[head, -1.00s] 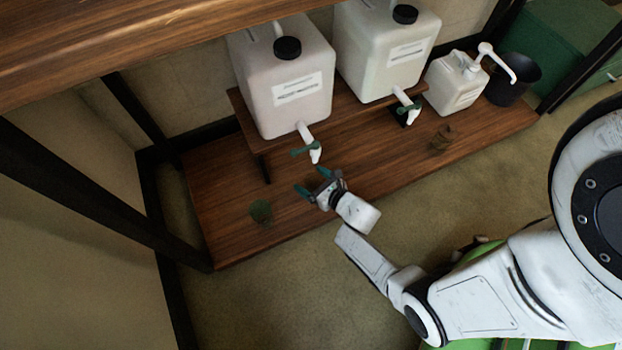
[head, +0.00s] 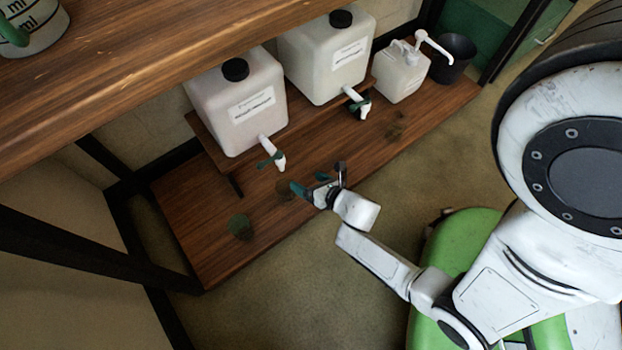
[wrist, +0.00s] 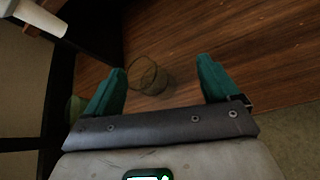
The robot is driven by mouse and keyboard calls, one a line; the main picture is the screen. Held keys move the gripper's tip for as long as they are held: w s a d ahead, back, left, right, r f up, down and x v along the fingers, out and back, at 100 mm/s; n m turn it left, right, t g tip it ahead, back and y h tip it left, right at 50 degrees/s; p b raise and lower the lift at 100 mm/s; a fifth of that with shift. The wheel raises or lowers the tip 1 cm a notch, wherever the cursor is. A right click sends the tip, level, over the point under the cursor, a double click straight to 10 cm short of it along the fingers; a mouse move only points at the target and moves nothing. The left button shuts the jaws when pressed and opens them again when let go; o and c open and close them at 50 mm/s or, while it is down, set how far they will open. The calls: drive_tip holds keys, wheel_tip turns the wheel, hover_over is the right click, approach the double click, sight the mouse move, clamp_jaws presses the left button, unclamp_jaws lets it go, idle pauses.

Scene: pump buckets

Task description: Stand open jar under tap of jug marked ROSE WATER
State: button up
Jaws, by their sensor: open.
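Two white jugs with dark caps stand on a raised shelf, the left jug (head: 215,115) and the right jug (head: 312,65). Their label print is too small to read. The left jug's tap (head: 276,155) has a green lever. A clear open jar (head: 285,189) stands on the lower board, just below the left tap's spout in the head view; exact alignment is unclear. In the wrist view the jar (wrist: 148,76) shows ahead, between the fingertips' directions and apart from them. My gripper (head: 310,182) is open and empty, to the right of the jar.
A greenish round vessel (head: 240,227) stands at the board's front left. A white pump bottle (head: 402,72) and a black bucket (head: 453,58) are at the far right. A wooden shelf overhangs above.

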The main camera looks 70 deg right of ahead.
wheel_tip(320, 180, up, 7)
drive_tip(key=w+m+g, duration=0.1)
drive_tip(key=m+g, duration=0.4)
drive_tip(key=m, duration=1)
drive_tip(key=s+a+r+m+g+y, duration=0.4)
drive_tip(key=s+a+r+m+y, duration=0.1)
drive_tip(key=a+r+m, duration=0.5)
drive_tip(key=s+a+m, duration=0.1)
drive_tip(key=a, duration=0.1)
drive_tip(key=shift+a+m+g, duration=0.3)
drive_tip(key=shift+a+g, duration=0.05)
drive_tip(key=shift+g, duration=0.05)
drive_tip(key=shift+s+f, duration=0.1)
